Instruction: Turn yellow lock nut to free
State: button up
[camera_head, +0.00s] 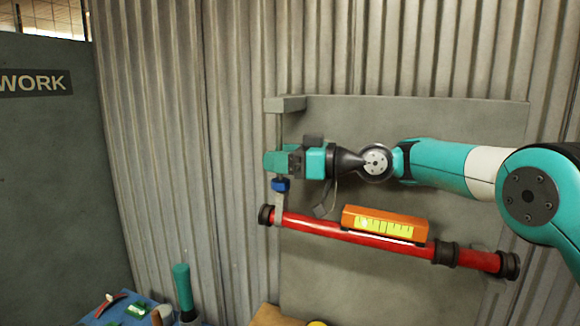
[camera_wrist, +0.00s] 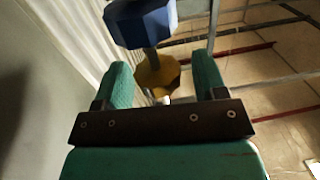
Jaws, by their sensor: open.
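The yellow lock nut (camera_wrist: 157,75) shows in the wrist view, on a thin rod between the two teal fingers of my gripper (camera_wrist: 162,68). The fingers are apart, with visible gaps on both sides of the nut. A larger blue nut (camera_wrist: 141,24) is on the same rod, at the top of the wrist view. In the head view my gripper (camera_head: 277,162) is at the rod, just above the blue nut (camera_head: 281,185). The yellow nut cannot be seen there; my gripper seems to hide it.
A grey bracket (camera_head: 286,104) is above my gripper. Below, a red pipe (camera_head: 330,231) runs along the wall panel (camera_head: 470,125), with an orange level (camera_head: 384,224) on it. A blue surface with tools (camera_head: 136,309) lies at the lower left.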

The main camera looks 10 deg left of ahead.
jog(key=shift+m+t, duration=0.3)
jog(key=shift+t, duration=0.2)
jog(key=shift+s+r+m+t, duration=0.1)
jog(key=shift+m+t, duration=0.6)
jog(key=shift+t, duration=0.4)
jog(key=shift+r+m+t+h+p, duration=0.3)
jog(key=shift+m+t+h+p, duration=0.2)
jog(key=shift+m+t+p, duration=0.55)
jog(key=t+p, duration=0.1)
jog(key=p, duration=0.1)
jog(key=m+t+h+p, duration=0.1)
jog(key=t+p, duration=0.1)
jog(key=shift+m+h, duration=0.25)
jog(key=shift+h, duration=0.05)
jog(key=m+t+h+p, duration=0.1)
jog(key=t+p, duration=0.1)
jog(key=p, duration=0.2)
jog(key=shift+f+m, duration=0.1)
jog(key=shift+m, duration=0.2)
jog(key=f+b+v, duration=0.1)
jog(key=b+v, duration=1)
jog(key=v, duration=0.6)
jog(key=s+d+f+m+g+h+b, duration=0.1)
jog(key=s+d+f+g+h+b, duration=0.3)
jog(key=s+f, duration=0.7)
jog(key=d+f+g+h, duration=0.1)
jog(key=d+g+h, duration=0.1)
jog(key=d, duration=0.2)
jog(key=shift+s+f, duration=0.25)
jog(key=shift+f, duration=0.1)
